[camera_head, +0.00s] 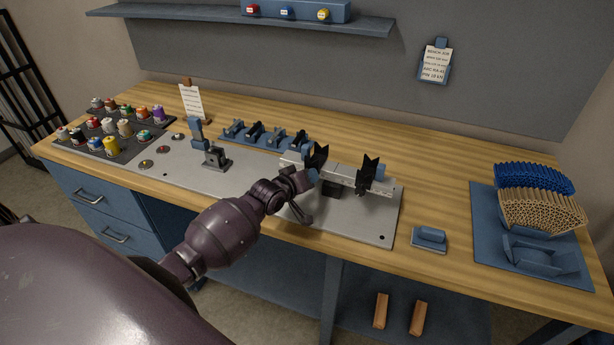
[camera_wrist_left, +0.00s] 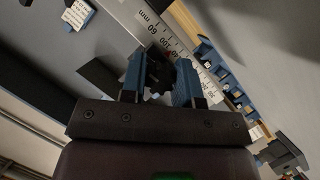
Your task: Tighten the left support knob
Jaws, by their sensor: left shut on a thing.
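A pale metal rail (camera_head: 342,178) on the bench carries two black V-shaped supports, the left support (camera_head: 319,156) and the right support (camera_head: 368,174). My left gripper (camera_head: 312,178) is at the left support, on the near side of the rail. In the left wrist view, its blue-padded fingers (camera_wrist_left: 160,78) are shut on a small dark part, which I take to be the left support knob (camera_wrist_left: 156,70). The fingers hide much of the knob, and its tightness cannot be seen. The rail's millimetre scale (camera_wrist_left: 168,30) shows just beyond the fingertips. My right gripper is not in view.
The rail stands on a grey metal plate (camera_head: 345,222). Behind it is a blue rack (camera_head: 265,135) of dark parts. A blue block (camera_head: 430,236) and a blue tray (camera_head: 481,230) with blue and tan rods are at right. Several spools (camera_head: 110,145) stand at left.

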